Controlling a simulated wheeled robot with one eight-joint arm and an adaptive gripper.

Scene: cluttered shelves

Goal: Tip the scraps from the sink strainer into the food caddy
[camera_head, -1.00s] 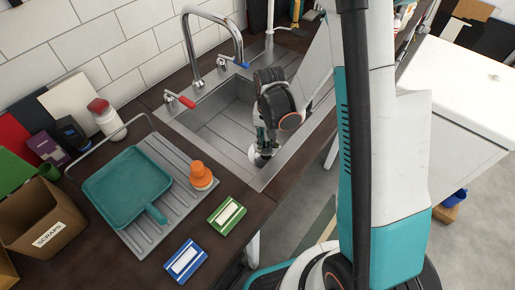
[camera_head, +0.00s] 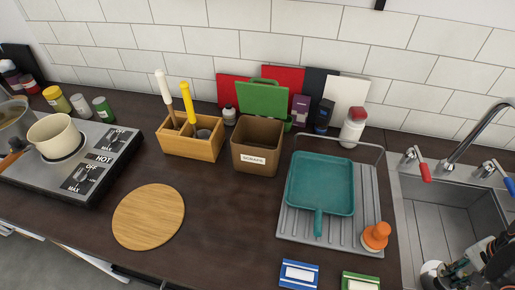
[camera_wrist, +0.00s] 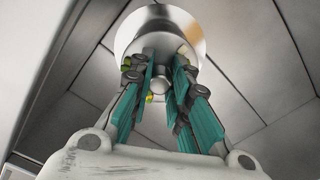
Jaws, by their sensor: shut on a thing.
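The food caddy is a brown box (camera_head: 250,170) labelled SCRAPS at the back of the counter, with its green lid (camera_head: 264,99) raised. My gripper (camera_head: 452,270) is at the lower right edge of the head view, over the sink. In the wrist view, my gripper (camera_wrist: 158,88) is shut on the central knob of the round metal sink strainer (camera_wrist: 183,22). Small yellow and green scraps (camera_wrist: 126,64) show by the fingers. The fingers hide part of the strainer. I cannot tell whether it touches the sink floor.
A wooden caddy with brushes (camera_head: 190,148), a round board (camera_head: 148,216) and a hob (camera_head: 75,165) are left. Tap handles (camera_head: 424,172) rise behind the sink.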

